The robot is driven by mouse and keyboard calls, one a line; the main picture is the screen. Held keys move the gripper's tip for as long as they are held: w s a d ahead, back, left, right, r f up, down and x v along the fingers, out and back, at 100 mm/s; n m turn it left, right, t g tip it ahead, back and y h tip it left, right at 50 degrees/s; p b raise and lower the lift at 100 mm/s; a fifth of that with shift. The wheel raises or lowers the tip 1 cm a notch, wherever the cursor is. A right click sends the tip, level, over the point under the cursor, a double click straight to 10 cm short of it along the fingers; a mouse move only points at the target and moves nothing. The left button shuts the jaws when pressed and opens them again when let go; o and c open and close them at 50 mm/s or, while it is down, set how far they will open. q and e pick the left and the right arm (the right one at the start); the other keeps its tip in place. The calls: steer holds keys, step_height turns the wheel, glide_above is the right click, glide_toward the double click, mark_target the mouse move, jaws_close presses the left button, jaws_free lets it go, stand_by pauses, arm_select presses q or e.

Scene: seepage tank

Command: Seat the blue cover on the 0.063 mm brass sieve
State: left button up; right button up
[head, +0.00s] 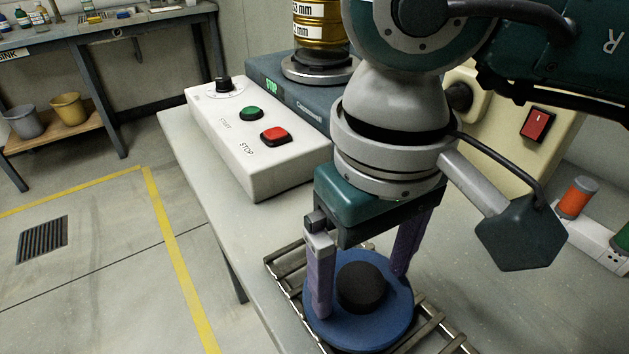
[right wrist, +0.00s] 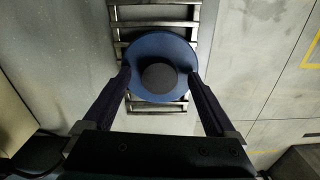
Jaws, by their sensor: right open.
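The blue cover (head: 387,329) is a round disc with a black knob (head: 361,287). It lies flat on a slatted metal rack and also shows in the right wrist view (right wrist: 158,48). My right gripper (head: 364,288) is open above the cover, pointing down. Its purple fingers are on either side of the knob and overlap the cover's rim in view; I cannot tell whether they touch it. A brass sieve stack (head: 322,38) stands on the shaker at the back, cut off by the top edge. Its upper label ends in "3 mm", its lower in "2 mm". My left gripper is out of view.
The slatted rack (head: 285,268) lies on the grey bench (head: 212,185). A white control box (head: 240,135) with green and red buttons stands beside the blue-grey shaker (head: 292,95). A cream box with a red switch (head: 537,124) and a white strip with coloured parts (head: 600,240) are at right.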

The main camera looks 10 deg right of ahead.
steer(key=shift+f, duration=0.35)
steer(key=shift+c, duration=0.4)
jaws_close()
